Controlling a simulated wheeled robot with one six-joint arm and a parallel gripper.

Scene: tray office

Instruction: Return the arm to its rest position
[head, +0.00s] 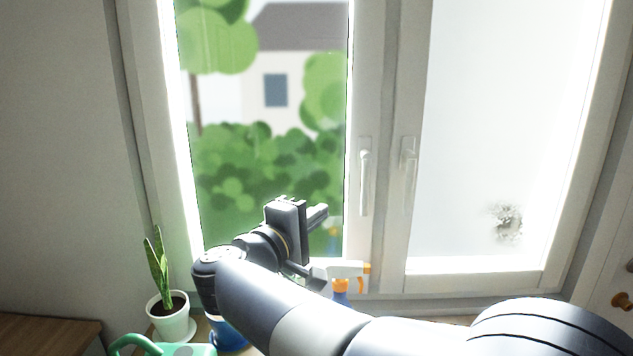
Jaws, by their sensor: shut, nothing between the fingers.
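My arm reaches in from the lower right and bends up at its far end in front of the left window pane (265,160). My gripper (320,214) is at the arm's end, before the lower part of this pane. Its fingers look shut and nothing shows between them. I cannot tell whether it touches the glass. The arm hides part of the sill area below.
A spray bottle (349,271) with a white and orange head stands just right of my gripper, partly hidden. A potted plant (171,318), a green watering can (180,349) and a blue container (230,336) are at lower left. The right pane (480,120) is whitish with a grey smudge (507,222).

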